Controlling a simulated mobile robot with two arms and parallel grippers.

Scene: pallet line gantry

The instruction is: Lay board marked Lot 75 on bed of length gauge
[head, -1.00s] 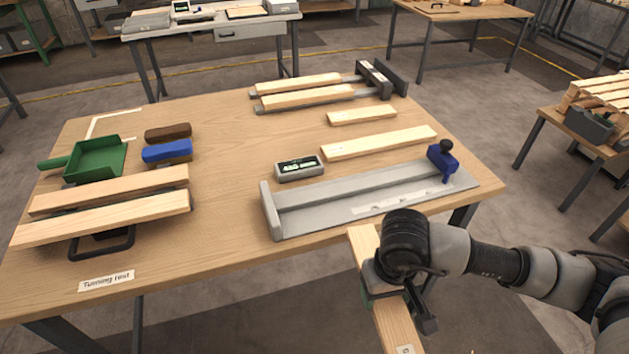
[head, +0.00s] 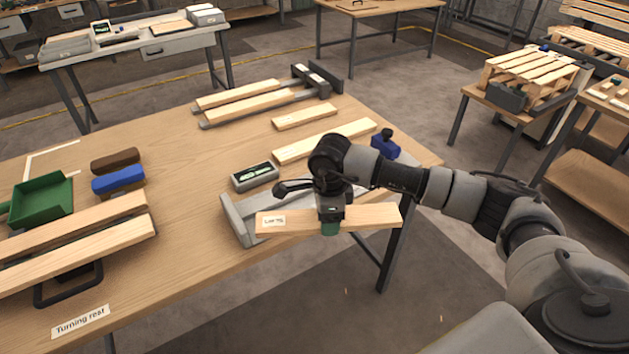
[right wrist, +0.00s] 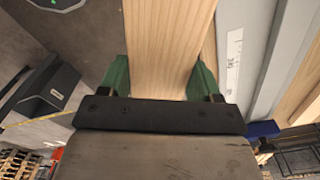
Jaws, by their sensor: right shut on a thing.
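My right gripper (head: 331,224) is shut on a pale wooden board (head: 372,217), gripping it near its middle. The board lies roughly level, long side across the head view, above the table's front edge. A white label (head: 274,221) on its left end seems to read Lot 75, in small print. In the right wrist view the board (right wrist: 170,45) sits between two green fingers. The grey length gauge (head: 238,213) is behind the board, which hides much of its bed. Its bed (right wrist: 245,45) is right of the board in the wrist view. The gauge's blue stop (head: 384,146) is at its right end.
A display box (head: 255,176) stands behind the gauge. Loose boards (head: 324,141) and a rack with boards (head: 265,104) lie farther back. At left are two boards on a turning rest (head: 68,285), a green dustpan (head: 42,199), a blue block (head: 118,180) and a brown brush (head: 115,162).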

